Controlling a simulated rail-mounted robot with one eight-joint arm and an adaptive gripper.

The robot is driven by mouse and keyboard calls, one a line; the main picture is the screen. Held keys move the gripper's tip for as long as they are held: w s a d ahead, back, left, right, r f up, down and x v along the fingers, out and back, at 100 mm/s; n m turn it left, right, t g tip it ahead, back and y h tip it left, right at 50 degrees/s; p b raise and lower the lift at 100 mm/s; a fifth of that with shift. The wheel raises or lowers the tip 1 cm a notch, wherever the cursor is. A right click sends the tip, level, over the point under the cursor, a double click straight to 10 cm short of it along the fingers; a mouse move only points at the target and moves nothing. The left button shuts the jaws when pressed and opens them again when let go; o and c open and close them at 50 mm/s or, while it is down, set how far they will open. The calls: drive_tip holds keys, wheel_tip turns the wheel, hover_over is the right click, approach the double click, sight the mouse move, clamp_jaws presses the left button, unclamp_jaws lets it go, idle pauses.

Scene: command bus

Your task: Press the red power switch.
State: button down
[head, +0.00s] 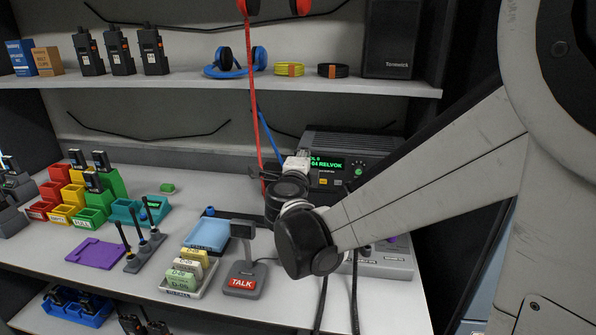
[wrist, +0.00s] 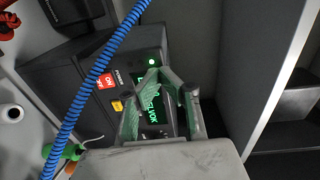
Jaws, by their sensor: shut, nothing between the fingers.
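The red power switch (wrist: 106,80), with white lettering that looks like ON, sits on the front panel of a dark radio unit (wrist: 70,75) in the wrist view. A POWER label is beside it. My gripper (wrist: 168,82) is shut and empty in front of the panel, over the green display and to the right of the switch in the wrist view. The gap to the panel is hard to judge. In the head view, the radio unit (head: 350,147) stands at the back of the bench; my gripper (head: 268,178) is at its left front. The switch is hidden there.
A blue coiled cord (wrist: 98,70) crosses the wrist view just left of the switch. A red cord (head: 254,90) hangs near my gripper in the head view. The TALK microphone stand (head: 243,278) and a blue tray (head: 208,233) stand in front on the bench.

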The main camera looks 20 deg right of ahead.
drive_tip(key=shift+a+r, duration=0.1)
drive_tip(key=shift+r, duration=0.75)
drive_tip(key=shift+s, duration=0.1)
